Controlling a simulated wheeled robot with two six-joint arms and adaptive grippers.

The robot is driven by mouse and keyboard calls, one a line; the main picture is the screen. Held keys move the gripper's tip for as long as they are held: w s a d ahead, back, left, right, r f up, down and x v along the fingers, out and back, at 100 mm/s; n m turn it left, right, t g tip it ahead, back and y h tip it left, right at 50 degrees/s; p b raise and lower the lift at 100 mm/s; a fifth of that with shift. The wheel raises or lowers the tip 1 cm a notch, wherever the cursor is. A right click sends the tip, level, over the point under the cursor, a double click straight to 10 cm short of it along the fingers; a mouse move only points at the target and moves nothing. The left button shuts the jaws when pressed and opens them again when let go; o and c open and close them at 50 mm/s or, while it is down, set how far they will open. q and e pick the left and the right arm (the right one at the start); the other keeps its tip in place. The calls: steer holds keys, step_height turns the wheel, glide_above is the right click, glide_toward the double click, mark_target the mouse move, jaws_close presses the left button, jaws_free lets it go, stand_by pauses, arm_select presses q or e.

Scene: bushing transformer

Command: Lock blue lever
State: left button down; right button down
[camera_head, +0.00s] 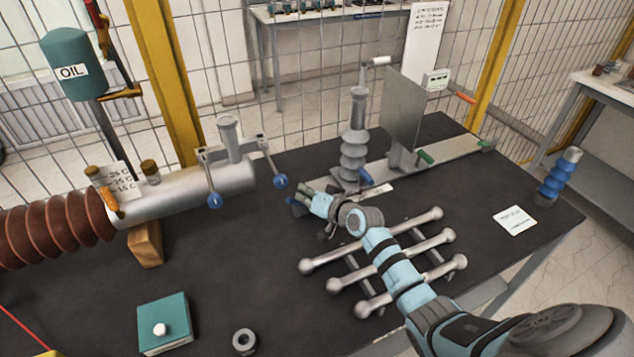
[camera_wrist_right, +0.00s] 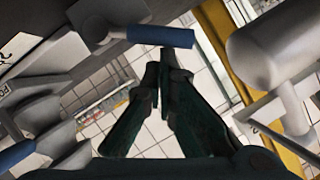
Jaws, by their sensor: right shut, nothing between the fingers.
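My right gripper (camera_head: 303,198) reaches in from the lower right over the black table, left of the grey ribbed insulator. In the right wrist view its dark fingers (camera_wrist_right: 163,64) are shut and empty. A blue lever handle (camera_wrist_right: 162,35) shows there, very close to the fingertips; I cannot tell whether they touch. A second blue handle (camera_wrist_right: 16,155) is at the lower left of that view. In the head view one blue handle (camera_head: 366,177) is at the foot of the insulator (camera_head: 354,140). Another blue part (camera_head: 291,202) shows by the fingertips. My left gripper is out of view.
A silver cylinder (camera_head: 180,192) with two blue-knobbed arms (camera_head: 214,201) lies to the left. Silver bars (camera_head: 400,245) with ball ends lie under my right arm. A teal box (camera_head: 164,322), a grey ring (camera_head: 244,341) and a blue insulator (camera_head: 558,178) stand on the table.

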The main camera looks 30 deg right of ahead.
steer(key=shift+a+f, duration=0.45)
steer(key=shift+a, duration=0.45)
steer(key=s+d+r+p, duration=0.2)
steer(key=s+r+p, duration=0.3)
steer(key=s+r, duration=0.2)
steer(key=shift+s+d+r, duration=0.25)
steer(key=shift+s+r, duration=0.05)
steer(key=shift+s, duration=0.35)
steer(key=shift+a, duration=0.1)
